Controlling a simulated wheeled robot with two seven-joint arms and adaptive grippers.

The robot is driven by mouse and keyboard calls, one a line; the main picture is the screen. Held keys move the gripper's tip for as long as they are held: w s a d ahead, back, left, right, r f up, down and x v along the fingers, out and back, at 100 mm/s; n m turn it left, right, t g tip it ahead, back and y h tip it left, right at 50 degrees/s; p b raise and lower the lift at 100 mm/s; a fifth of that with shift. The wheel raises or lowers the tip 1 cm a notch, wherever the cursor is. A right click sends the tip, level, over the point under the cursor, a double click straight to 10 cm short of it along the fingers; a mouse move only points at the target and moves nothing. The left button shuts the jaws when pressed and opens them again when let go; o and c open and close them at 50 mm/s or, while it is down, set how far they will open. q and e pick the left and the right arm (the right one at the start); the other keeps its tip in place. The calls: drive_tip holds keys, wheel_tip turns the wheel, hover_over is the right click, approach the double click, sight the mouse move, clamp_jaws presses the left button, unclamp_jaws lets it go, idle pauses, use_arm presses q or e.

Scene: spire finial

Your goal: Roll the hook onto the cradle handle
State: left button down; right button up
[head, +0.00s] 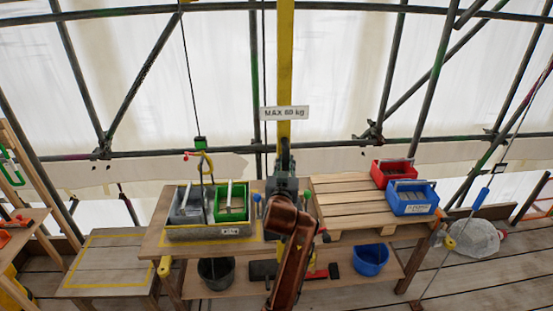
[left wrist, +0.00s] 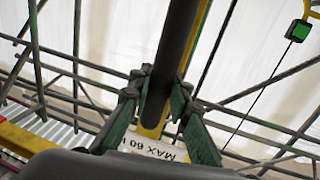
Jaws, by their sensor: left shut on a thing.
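A yellow hook (head: 207,163) hangs under a small green block (head: 200,143) on a cable, above the bins at the left. The green block also shows in the left wrist view (left wrist: 300,31). Below the hook stands a grey cradle (head: 210,235) with a grey bin and a green bin. A thin dark upright, possibly its handle, rises between the bins; whether the hook touches it is unclear. My left gripper (head: 285,172) is right of the hook, in front of the yellow post. In the left wrist view its fingers (left wrist: 172,103) are shut on a dark round bar (left wrist: 174,50).
A yellow post (head: 285,60) with a "MAX 60 kg" sign (head: 284,113) stands behind my gripper. Red (head: 393,170) and blue (head: 411,200) bins sit on a pallet (head: 345,205) at right. A yellow-outlined platform (head: 105,260) at left is bare. Scaffold poles cross behind.

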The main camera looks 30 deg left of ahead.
use_arm(q)
drive_tip(key=shift+s+a+r, duration=0.15)
drive_tip(key=shift+s+a, duration=0.05)
drive_tip(key=c, duration=2.2)
unclamp_jaws()
drive_tip(key=o, duration=0.4)
drive_tip(key=shift+w+a, duration=0.1)
drive_tip(key=shift+a, duration=0.05)
drive_tip(key=shift+o, duration=0.2)
use_arm(e)
drive_tip(key=shift+s, duration=0.3)
drive_tip(key=shift+w+r, duration=0.1)
use_arm(q)
drive_tip(key=v, duration=1.2)
use_arm(e)
drive_tip(key=shift+a, duration=0.15)
